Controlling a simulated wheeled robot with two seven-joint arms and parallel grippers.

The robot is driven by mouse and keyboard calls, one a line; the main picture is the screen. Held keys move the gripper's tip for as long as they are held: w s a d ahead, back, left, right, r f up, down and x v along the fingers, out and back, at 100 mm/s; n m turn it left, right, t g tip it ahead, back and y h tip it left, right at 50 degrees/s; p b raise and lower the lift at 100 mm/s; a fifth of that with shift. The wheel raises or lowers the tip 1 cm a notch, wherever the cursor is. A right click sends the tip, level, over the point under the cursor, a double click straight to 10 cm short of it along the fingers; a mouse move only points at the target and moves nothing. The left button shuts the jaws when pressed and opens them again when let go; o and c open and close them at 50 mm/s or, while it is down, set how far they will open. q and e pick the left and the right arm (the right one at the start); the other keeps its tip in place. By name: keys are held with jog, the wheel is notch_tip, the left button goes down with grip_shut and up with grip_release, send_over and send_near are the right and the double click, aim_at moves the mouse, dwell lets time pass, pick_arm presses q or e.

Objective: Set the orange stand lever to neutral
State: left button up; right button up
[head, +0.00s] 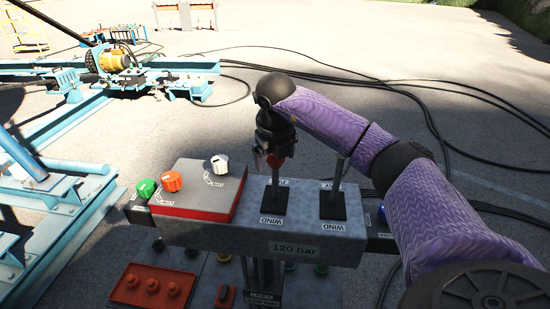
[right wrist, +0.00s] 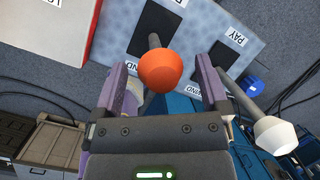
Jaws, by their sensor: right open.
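The orange stand lever shows as a round orange knob (right wrist: 167,70) in the right wrist view. Its grey shaft (head: 275,188) rises from the left black slot plate of the control stand (head: 315,249) in the head view. WIND is marked at the slot's near end; the far label is partly hidden. I cannot tell the lever's exact tilt. My right gripper (head: 271,155) is over the lever top, open, with its fingers (right wrist: 162,78) on either side of the knob and gaps visible. My left gripper is not in view.
A second lever with a white knob (right wrist: 276,135) stands close beside my right gripper, from the right slot plate (head: 332,206). A red-and-grey box (head: 199,190) with green, orange and white knobs sits left on the stand. Black cables (head: 415,88) lie on the ground behind.

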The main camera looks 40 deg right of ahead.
jog(key=v, duration=0.9)
jog(key=shift+b, duration=0.3)
